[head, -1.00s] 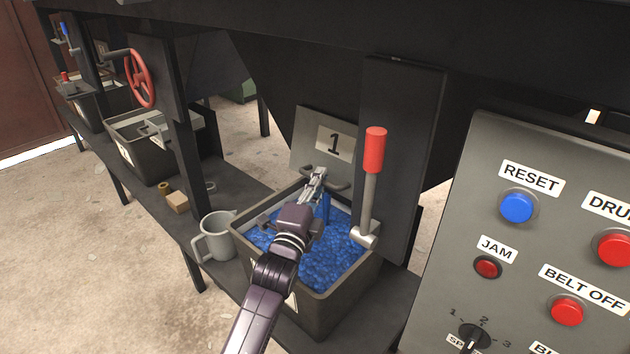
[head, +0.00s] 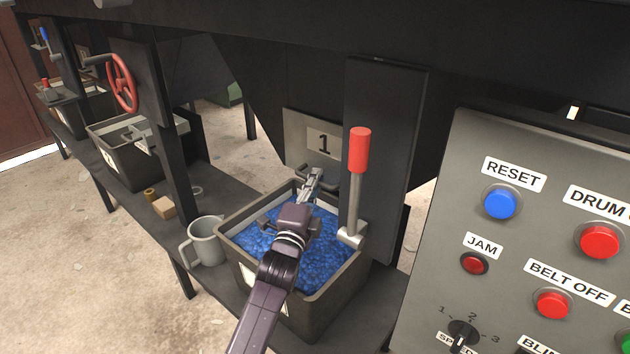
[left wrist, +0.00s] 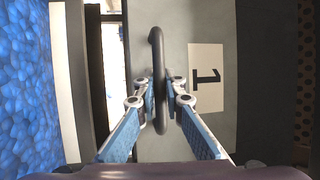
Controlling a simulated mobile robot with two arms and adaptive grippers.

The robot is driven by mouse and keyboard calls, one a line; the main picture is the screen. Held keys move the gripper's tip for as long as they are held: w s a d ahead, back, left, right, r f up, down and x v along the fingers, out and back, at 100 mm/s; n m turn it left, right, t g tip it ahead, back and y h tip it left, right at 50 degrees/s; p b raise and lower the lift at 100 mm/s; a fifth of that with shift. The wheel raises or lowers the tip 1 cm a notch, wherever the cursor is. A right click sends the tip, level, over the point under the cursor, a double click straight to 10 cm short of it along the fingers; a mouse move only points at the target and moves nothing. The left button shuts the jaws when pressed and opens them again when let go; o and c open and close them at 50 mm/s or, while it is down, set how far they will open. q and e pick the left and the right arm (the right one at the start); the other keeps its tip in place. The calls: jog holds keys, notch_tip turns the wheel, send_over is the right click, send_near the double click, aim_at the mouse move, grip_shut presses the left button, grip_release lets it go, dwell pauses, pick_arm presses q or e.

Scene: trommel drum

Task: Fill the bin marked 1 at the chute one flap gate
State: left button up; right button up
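The chute one flap gate is a grey plate (head: 296,130) with a "1" label and a dark bar handle (left wrist: 158,60). My left gripper (head: 315,178) reaches over the bin to this handle. In the left wrist view, the fingers of my left gripper (left wrist: 161,98) are closed around the bar, one on each side. The dark bin (head: 337,287) stands under the chute, filled with blue granules (head: 318,262) to a little below its rim. Its white front label (head: 250,275) is mostly hidden by my arm. My right gripper is not in view.
A lever with a red grip (head: 359,150) stands right of the gate. A grey mug (head: 207,241) is left of the bin. A button panel (head: 535,240) fills the right. Another bin (head: 120,160) and a red handwheel (head: 123,83) are farther left.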

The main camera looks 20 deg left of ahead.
pick_arm(q)
jog(key=shift+o, duration=0.9)
jog(key=shift+f, duration=0.2)
jog(key=s+f, duration=0.2)
jog(key=s, duration=0.9)
jog(key=shift+s+d, duration=0.35)
jog(key=shift+f, duration=0.15)
